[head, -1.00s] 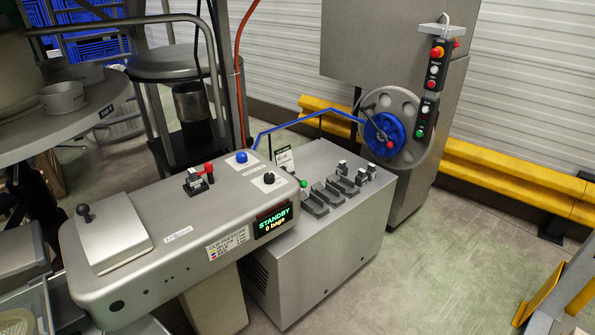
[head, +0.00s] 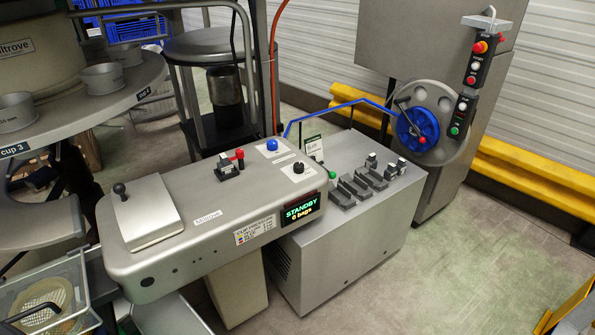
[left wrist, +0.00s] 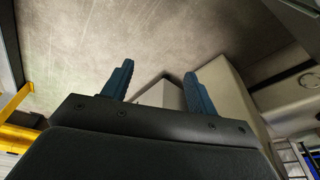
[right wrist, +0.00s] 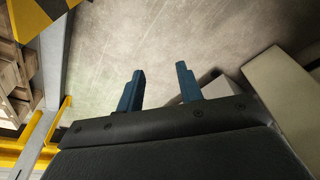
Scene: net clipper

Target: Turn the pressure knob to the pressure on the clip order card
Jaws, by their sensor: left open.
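A black knob (head: 298,167) sits on a pale dial plate on top of the grey clipper console, near its right end. I take it for the pressure knob; its setting is too small to read. A small green-and-white card (head: 314,147) stands behind it, probably the clip order card, with unreadable text. A clip pressure label (head: 256,229) with coloured marks is on the console's front. My left gripper (left wrist: 159,70) is open and empty over the floor in the left wrist view. My right gripper (right wrist: 160,69) is open and empty in the right wrist view. Neither shows in the head view.
A display (head: 300,209) reads STANDBY, 0 bags. A round table (head: 110,105) with cups stands at left. Floor at the right is open, before a yellow rail (head: 530,175).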

